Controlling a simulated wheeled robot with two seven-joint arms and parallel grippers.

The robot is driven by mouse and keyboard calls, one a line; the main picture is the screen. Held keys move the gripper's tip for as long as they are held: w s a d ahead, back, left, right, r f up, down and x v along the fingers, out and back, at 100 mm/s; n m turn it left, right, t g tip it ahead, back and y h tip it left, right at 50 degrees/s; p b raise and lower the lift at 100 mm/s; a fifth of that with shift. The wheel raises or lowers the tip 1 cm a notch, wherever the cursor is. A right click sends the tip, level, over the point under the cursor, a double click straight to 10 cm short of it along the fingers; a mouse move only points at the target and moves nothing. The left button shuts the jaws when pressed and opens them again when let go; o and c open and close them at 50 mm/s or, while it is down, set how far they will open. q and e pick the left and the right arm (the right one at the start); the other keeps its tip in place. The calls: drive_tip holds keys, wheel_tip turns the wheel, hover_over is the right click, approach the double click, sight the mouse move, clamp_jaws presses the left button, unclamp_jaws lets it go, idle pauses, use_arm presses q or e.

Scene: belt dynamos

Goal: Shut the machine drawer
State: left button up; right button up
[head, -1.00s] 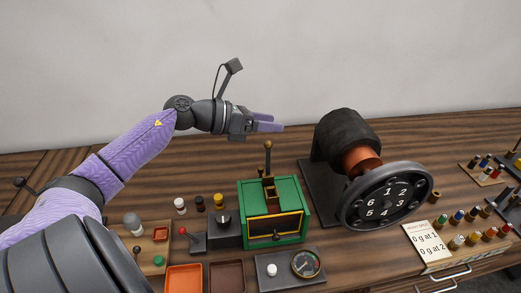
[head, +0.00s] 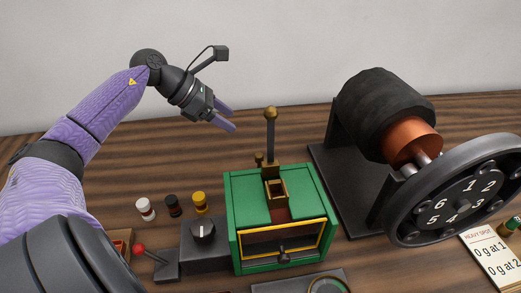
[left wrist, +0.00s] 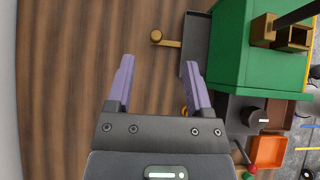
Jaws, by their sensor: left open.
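The green machine (head: 285,205) stands on the wooden bench, with a yellow-framed front window and a small dark front knob (head: 283,255). In the left wrist view a dark tray, which looks like the drawer (left wrist: 196,38), sticks out from the machine's far side. A brass knob (left wrist: 156,36) on a short arm juts from it; the knob also shows behind the machine in the head view (head: 258,158). My left gripper (head: 229,119) is open and empty above the bench, left of and behind the machine. In its wrist view the knob appears beyond the fingertips (left wrist: 159,65).
A dark dynamo with a numbered wheel (head: 460,205) stands right of the machine. A brass-topped lever (head: 270,130) rises from the machine. A dial box (head: 205,240), a red-knobbed lever (head: 150,255) and small bottles (head: 173,205) stand at its left. The bench behind is clear.

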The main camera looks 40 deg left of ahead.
use_arm(q)
drive_tip(key=b, duration=0.3)
approach(259, 155)
drive_tip(key=b+x, duration=0.2)
drive_tip(key=x, duration=0.7)
drive_tip(key=shift+w+d+f, duration=0.15)
drive_tip(key=shift+w+f, duration=0.2)
drive_tip(key=shift+f, duration=0.05)
use_arm(e)
wheel_tip(259, 155, down, 7)
drive_tip(key=s+d, duration=0.2)
drive_tip(key=shift+r+g, duration=0.2)
drive_tip(key=shift+g, duration=0.1)
use_arm(q)
drive_tip(key=shift+c, duration=0.3)
use_arm(e)
drive_tip(key=shift+w, duration=0.1)
use_arm(q)
drive_tip(key=c, duration=0.7)
clamp_jaws()
use_arm(e)
drive_tip(key=shift+a, duration=0.5)
drive_tip(key=shift+s+d, duration=0.1)
drive_tip(key=shift+s, duration=0.25)
